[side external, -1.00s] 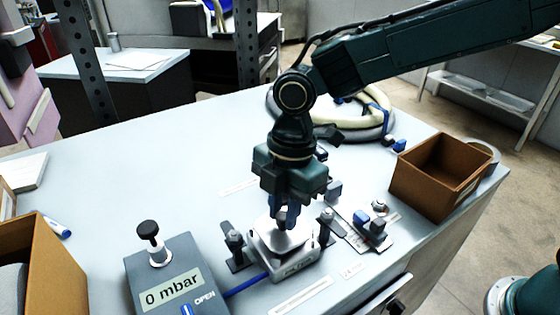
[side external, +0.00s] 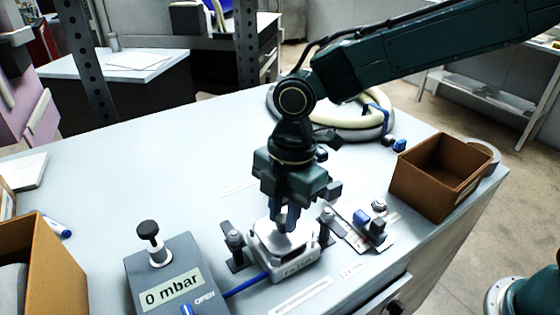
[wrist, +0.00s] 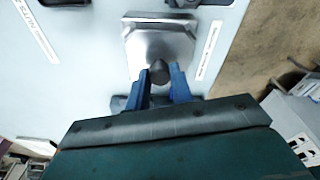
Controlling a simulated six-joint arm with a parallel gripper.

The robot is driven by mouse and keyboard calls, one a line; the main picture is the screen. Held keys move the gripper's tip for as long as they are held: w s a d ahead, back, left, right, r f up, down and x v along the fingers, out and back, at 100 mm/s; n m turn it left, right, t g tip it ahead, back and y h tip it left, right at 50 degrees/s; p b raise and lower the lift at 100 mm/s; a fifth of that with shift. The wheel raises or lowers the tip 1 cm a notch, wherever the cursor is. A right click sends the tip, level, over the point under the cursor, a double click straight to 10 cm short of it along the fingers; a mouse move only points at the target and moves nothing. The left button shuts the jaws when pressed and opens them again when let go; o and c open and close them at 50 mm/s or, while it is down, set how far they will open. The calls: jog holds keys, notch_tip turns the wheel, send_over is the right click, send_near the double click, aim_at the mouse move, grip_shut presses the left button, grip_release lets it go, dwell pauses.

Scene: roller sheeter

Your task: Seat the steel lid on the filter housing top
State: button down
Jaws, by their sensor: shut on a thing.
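The steel lid (side external: 284,239) is a square plate with a dark knob, over the light grey filter housing (side external: 293,268). In the wrist view the lid (wrist: 165,42) shows a shiny face and its dark knob (wrist: 160,72) sits between blue fingertips. My gripper (side external: 287,217) is shut on the knob from above; it also shows in the wrist view (wrist: 161,84). The lid lies at or just above the housing top; I cannot tell whether it touches all round. The housing's upper rim is partly hidden by the lid.
Dark clamps stand left (side external: 234,245) and right (side external: 326,225) of the housing. A grey gauge box (side external: 172,278) reading 0 mbar is at front left, joined by a blue hose (side external: 246,285). An open brown box (side external: 437,178) is at right. The table's back left is clear.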

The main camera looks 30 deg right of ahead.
jog(key=c, duration=0.7)
grip_release()
jog(key=shift+c, duration=0.2)
jog(key=shift+r, duration=0.15)
jog(key=shift+r, duration=3.35)
